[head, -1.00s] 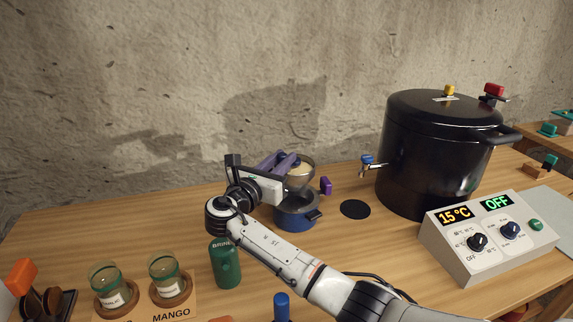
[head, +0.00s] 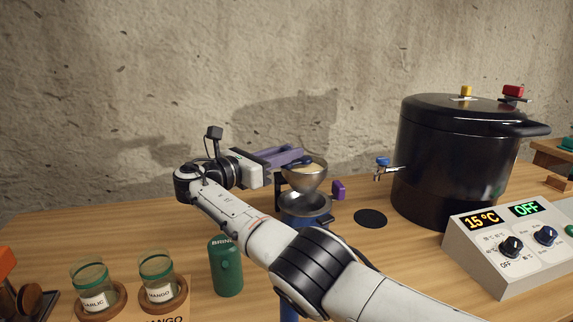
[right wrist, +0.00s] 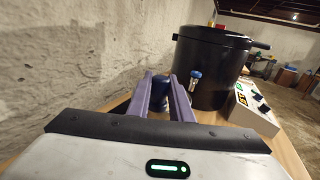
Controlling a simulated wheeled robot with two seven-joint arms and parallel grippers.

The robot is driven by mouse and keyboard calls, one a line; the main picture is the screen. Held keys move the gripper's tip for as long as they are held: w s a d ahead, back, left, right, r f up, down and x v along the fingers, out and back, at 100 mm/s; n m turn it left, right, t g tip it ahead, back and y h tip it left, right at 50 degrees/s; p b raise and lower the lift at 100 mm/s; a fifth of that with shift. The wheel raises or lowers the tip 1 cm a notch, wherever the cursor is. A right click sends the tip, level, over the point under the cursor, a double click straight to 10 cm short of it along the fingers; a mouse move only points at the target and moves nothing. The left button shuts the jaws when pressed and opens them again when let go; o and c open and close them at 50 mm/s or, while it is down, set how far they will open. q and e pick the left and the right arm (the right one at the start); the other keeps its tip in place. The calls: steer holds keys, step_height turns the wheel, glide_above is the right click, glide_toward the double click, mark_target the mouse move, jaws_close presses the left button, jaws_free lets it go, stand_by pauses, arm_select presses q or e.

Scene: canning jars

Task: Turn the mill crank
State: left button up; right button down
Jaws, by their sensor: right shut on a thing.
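In the right wrist view the dark blue crank handle (right wrist: 161,88) shows between the two fingers (right wrist: 160,96). The crank's arm is mostly hidden by the fingers. My left gripper is not in view.
A big black pot (head: 450,165) with a blue-handled tap (head: 383,163) stands right of the mill, behind a control box (head: 510,245). A black disc (head: 370,218) lies between. A green brine canister (head: 226,266) and two glass jars (head: 157,275) stand at front left.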

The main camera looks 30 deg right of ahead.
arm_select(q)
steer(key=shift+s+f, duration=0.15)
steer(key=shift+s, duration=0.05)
arm_select(e)
steer(key=shift+s+d+f, duration=0.1)
steer(key=c, duration=1.6)
jaws_free()
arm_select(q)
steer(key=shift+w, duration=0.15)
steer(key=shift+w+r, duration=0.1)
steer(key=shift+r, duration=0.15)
